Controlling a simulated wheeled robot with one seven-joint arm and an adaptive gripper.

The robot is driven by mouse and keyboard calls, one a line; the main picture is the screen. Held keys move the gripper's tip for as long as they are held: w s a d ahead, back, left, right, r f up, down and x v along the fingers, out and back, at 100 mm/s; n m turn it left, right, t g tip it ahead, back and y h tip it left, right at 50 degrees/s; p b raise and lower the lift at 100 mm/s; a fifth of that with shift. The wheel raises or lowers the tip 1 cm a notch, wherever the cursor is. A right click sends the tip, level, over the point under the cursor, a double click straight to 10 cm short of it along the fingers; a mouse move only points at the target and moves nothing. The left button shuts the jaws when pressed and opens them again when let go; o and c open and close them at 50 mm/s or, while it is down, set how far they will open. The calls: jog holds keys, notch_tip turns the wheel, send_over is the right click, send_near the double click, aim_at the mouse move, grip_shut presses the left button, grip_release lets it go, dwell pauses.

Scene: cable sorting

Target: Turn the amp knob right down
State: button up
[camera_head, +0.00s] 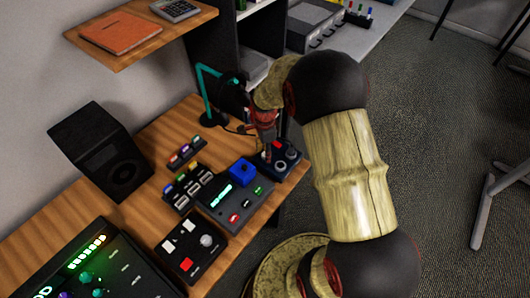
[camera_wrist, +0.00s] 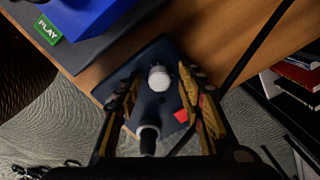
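A small dark blue box (camera_wrist: 152,54) sits at the table edge; it also shows in the head view (camera_head: 285,173). It carries a pale round knob (camera_wrist: 159,79), a second dark knob with a pale top (camera_wrist: 149,134) and a red button (camera_wrist: 181,115). I cannot read which is the amp knob. My gripper (camera_wrist: 157,76) is open, pointing down over the box, with its fingers on either side of the pale knob. I cannot tell whether they touch it. In the head view my gripper (camera_head: 267,146) partly hides the box.
A grey device with a blue block (camera_head: 242,172) stands close by to the left. A black box with a grey knob (camera_head: 207,240) and a lit green-display console (camera_head: 85,265) are nearer. A teal lamp (camera_head: 207,95) stands behind. The floor right of the table is open.

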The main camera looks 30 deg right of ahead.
jog(key=shift+c, duration=1.4)
grip_shut()
jog(key=shift+n+p, duration=0.4)
jog(key=n+p, duration=0.2)
jog(key=n, duration=0.1)
jog(key=shift+r+n+p, duration=0.1)
jog(key=shift+n+p, duration=0.2)
jog(key=shift+n, duration=0.1)
jog(key=n+p, duration=0.3)
jog(key=n, duration=0.3)
jog(key=n+p, duration=0.1)
jog(key=n, duration=0.3)
jog(key=n+p, duration=0.1)
jog(key=n, duration=0.2)
jog(key=shift+n, duration=0.3)
jog(key=n+p, duration=0.1)
jog(key=n, duration=0.5)
jog(key=shift+p, duration=0.4)
jog(key=shift+n, duration=0.3)
